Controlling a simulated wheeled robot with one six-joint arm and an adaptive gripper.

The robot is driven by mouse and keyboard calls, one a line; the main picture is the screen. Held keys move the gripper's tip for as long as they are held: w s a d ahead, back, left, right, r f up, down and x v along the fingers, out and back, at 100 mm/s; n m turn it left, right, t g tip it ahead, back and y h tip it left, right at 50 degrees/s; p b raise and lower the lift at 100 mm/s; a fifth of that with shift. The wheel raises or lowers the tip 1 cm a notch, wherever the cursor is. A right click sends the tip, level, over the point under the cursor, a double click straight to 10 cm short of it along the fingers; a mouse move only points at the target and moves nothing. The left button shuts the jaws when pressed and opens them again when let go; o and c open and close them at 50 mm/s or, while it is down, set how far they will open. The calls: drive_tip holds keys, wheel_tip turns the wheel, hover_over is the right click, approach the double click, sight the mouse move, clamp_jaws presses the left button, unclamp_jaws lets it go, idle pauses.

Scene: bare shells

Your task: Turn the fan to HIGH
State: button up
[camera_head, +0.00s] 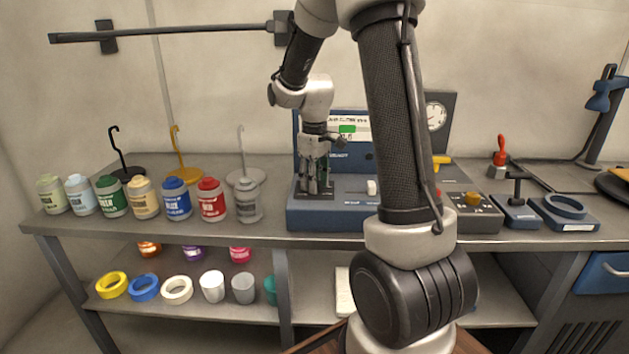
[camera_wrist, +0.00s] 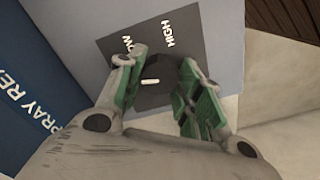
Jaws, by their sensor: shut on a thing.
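The fan control is a dark round knob (camera_wrist: 158,88) on a dark plate (camera_wrist: 116,48) lettered LOW and HIGH in the wrist view. The knob has a short white mark, which lies crosswise near the left finger and does not point straight at HIGH. My gripper (camera_wrist: 161,97) has its green-padded fingers on either side of the knob, shut on it. In the head view my gripper (camera_head: 315,187) points down onto the left part of the blue spray booth unit (camera_head: 330,213). The knob is hidden there by the fingers. Part of the plate's lettering is covered by the left finger.
A row of paint jars (camera_head: 177,200) stands left of the unit, with hook stands behind. My arm crosses the middle.

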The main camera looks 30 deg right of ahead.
drive_tip(key=m, duration=0.5)
drive_tip(key=shift+m, duration=0.3)
drive_tip(key=m, duration=1)
drive_tip(key=shift+m, duration=0.4)
drive_tip(key=m, duration=0.4)
drive_tip(key=shift+m, duration=0.4)
drive_tip(key=o, duration=1.1)
drive_tip(key=shift+c, duration=0.2)
drive_tip(key=shift+r, duration=0.15)
